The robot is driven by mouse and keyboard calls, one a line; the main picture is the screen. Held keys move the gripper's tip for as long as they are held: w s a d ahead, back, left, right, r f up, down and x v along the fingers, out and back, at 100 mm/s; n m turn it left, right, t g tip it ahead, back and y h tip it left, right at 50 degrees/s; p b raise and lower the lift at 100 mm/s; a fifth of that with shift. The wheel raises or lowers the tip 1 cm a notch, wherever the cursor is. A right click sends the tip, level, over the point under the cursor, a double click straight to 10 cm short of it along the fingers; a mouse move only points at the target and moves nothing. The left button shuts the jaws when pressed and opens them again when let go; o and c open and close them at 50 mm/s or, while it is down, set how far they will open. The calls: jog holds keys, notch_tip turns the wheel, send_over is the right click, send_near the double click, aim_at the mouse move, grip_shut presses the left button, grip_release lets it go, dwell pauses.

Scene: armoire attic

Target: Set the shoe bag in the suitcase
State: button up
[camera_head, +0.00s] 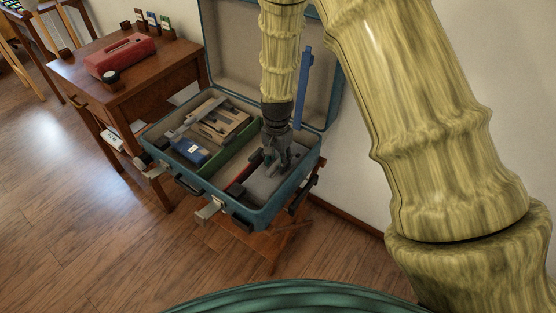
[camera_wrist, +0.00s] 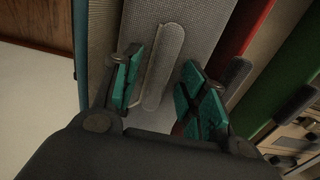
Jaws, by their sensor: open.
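The open teal suitcase (camera_head: 262,216) stands on a wooden folding stand, its lid raised against the wall. A grey bag (camera_head: 268,188), apparently the shoe bag, lies flat in its right compartment. In the wrist view the grey woven bag (camera_wrist: 190,35) has a raised rounded strip or handle (camera_wrist: 163,62) along it. My gripper (camera_head: 274,158) is low inside the suitcase, over this bag. In the wrist view my gripper (camera_wrist: 160,80) is open, its green-padded fingers on either side of the strip. I cannot tell whether they touch it.
A green divider (camera_head: 213,161) separates the compartments. A red item (camera_head: 240,176) lies beside the bag. The left compartment holds a blue box (camera_head: 190,150) and a wooden tray (camera_head: 222,120). A blue strip (camera_head: 303,88) rises near the lid. A wooden desk (camera_head: 95,75) stands left.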

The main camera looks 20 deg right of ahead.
notch_tip(320, 180, up, 12)
jog(key=p, duration=0.1)
dwell(0.4)
jog(key=shift+c, duration=0.4)
dwell(0.8)
